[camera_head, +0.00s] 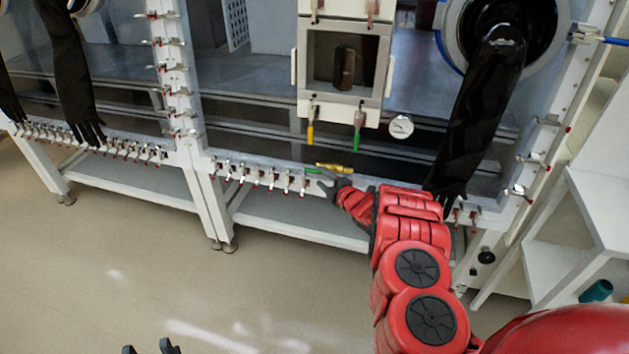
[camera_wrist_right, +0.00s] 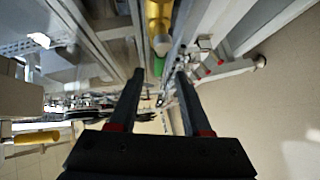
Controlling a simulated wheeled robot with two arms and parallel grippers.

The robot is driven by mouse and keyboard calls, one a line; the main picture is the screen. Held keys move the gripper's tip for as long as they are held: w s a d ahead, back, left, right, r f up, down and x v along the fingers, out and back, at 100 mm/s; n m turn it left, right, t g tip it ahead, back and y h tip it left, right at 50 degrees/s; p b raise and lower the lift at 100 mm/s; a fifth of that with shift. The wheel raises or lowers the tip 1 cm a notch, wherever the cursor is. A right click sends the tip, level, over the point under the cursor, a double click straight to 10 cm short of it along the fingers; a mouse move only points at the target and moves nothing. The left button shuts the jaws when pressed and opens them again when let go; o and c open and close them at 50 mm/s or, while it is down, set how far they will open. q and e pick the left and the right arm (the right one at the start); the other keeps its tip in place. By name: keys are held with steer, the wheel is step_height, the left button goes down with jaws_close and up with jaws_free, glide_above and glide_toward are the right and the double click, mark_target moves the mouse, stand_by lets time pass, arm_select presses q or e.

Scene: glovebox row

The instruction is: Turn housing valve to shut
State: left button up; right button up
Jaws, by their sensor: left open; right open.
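A valve handle with a yellow grip (camera_head: 336,168) and a green end (camera_head: 313,170) lies level at the glovebox's lower front edge; I cannot tell for certain that it is the housing valve. My right gripper (camera_head: 327,184) is open just below and in front of it. In the right wrist view, a yellow part (camera_wrist_right: 158,22) with a green end (camera_wrist_right: 158,66) lies just beyond the open fingers (camera_wrist_right: 157,75), with nothing held. My left gripper (camera_head: 150,348) is open at the bottom edge, far from the valve; only its dark fingertips show.
A yellow handle (camera_head: 310,134) and a green handle (camera_head: 357,138) hang under the airlock box (camera_head: 343,17), beside a round gauge (camera_head: 401,126). A black glove (camera_head: 478,110) hangs at the right. Several clamps (camera_head: 258,178) line the lower edge. The floor (camera_head: 110,270) in front is clear.

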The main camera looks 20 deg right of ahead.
mark_target(315, 170)
steer(key=shift+b+x, duration=0.9)
steer(key=shift+x, duration=1.9)
steer(key=shift+r, duration=0.1)
jaws_close()
